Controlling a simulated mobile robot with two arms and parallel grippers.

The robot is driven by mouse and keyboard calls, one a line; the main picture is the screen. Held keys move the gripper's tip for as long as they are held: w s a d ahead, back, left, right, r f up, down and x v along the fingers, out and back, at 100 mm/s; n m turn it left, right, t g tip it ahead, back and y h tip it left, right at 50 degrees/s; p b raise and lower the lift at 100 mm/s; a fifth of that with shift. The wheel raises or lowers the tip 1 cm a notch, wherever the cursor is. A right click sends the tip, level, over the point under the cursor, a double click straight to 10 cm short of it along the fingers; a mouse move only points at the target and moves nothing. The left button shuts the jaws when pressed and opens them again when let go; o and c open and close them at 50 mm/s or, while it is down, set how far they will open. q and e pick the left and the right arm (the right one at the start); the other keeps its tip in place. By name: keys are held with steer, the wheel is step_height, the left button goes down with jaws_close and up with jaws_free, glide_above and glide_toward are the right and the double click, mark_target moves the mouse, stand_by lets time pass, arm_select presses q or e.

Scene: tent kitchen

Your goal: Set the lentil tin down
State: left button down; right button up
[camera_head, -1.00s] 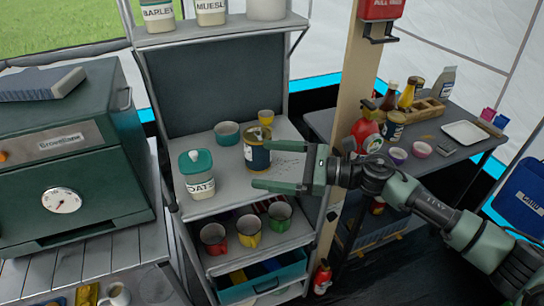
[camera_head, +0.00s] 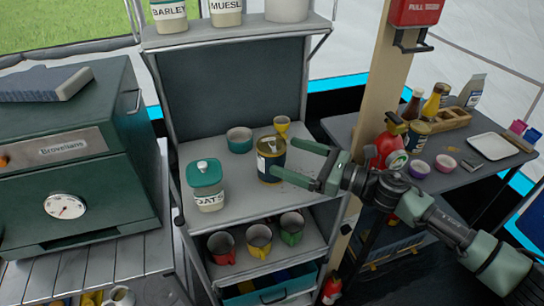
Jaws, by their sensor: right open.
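A dark tin (camera_head: 271,161) with a pale label stands upright on the grey middle shelf (camera_head: 240,202); I take it for the lentil tin, but its label is too small to read. My right gripper (camera_head: 291,158) is open just to the right of the tin, its two fingers pointing left towards it. The lower finger's tip comes close to the tin's lower right side; I cannot tell whether it touches. My left gripper is not in view.
On the same shelf are an oats jar (camera_head: 205,186), a teal bowl (camera_head: 239,139) and a yellow funnel-like cup (camera_head: 282,127). Several mugs (camera_head: 259,240) sit one level below. A wooden post (camera_head: 374,95) and a red extinguisher (camera_head: 390,145) stand near my right arm.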

mark_target(271, 149)
steer(key=x, duration=0.1)
steer(key=p+x, duration=0.1)
steer(key=x, duration=0.1)
steer(key=p+x, duration=0.1)
steer(key=x, duration=0.1)
steer(key=shift+s+r, duration=0.1)
steer(key=shift+r, duration=0.15)
steer(key=shift+w+a+f, duration=0.15)
steer(key=shift+w+a, duration=0.05)
steer(key=shift+a, duration=0.15)
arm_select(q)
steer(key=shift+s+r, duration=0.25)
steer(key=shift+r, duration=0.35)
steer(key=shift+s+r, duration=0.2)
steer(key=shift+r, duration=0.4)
arm_select(e)
jaws_close()
